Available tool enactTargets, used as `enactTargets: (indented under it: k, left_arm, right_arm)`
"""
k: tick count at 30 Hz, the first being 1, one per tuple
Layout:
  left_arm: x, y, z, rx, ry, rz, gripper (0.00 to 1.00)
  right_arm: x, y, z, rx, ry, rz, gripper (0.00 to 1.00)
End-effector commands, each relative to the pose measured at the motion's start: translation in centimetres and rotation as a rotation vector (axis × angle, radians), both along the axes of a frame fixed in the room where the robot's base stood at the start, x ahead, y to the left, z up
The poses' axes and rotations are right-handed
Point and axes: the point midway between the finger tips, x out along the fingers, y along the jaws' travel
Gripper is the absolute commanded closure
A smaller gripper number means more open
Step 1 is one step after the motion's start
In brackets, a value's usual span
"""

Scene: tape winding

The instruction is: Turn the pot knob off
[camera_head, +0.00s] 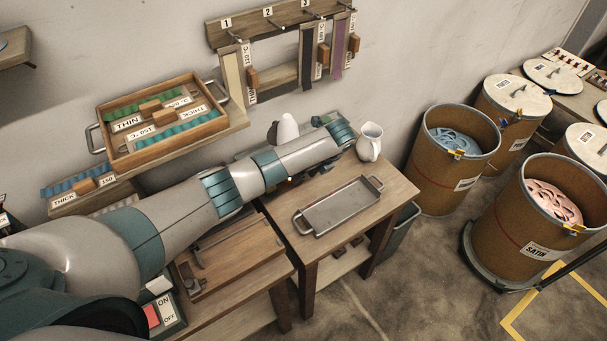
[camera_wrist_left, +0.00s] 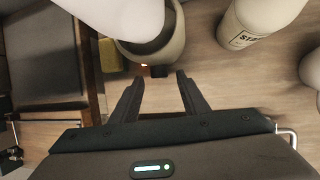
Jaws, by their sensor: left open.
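In the left wrist view, a round grey-beige pot (camera_wrist_left: 172,55) stands on the wooden table, with something white above it covering part of its opening. A small dark knob (camera_wrist_left: 158,71) with an orange glow beside it sits low on the pot's near side. My left gripper (camera_wrist_left: 158,77) is open, its two dark fingers pointing at the pot's base. The knob appears between the fingertips; I cannot tell whether they touch it. In the head view my left arm reaches across the table and hides the pot and the fingers. My right gripper is not in view.
A metal tray (camera_head: 343,207) and a white pitcher (camera_head: 369,146) stand on the table (camera_head: 398,190). A white labelled bottle (camera_wrist_left: 250,20) is near the pot. A wooden ribbon box (camera_head: 218,121) sits on the wall shelf. Large drums (camera_head: 440,178) stand right of the table.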

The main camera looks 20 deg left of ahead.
Motion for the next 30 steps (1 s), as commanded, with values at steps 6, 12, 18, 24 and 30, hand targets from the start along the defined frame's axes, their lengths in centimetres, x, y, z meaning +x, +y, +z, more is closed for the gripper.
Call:
enactTargets:
  k: [6,12,18,24,30]
  left_arm:
    - [0.1,0.6,-1.4,0.0,0.0,0.0,0.58]
    - [0.1,0.7,-1.6,0.0,0.0,0.0,0.58]
    - [0.1,0.7,-1.6,0.0,0.0,0.0,0.75]
    - [0.1,0.7,-1.6,0.0,0.0,0.001,1.0]
    - [0.0,0.7,-1.4,-0.01,-0.012,0.0,0.99]
  right_arm:
    - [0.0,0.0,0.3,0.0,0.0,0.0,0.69]
    - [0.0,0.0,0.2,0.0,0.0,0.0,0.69]
    - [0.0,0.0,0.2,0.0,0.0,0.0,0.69]
    - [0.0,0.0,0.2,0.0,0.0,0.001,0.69]
    - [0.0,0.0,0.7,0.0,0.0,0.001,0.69]
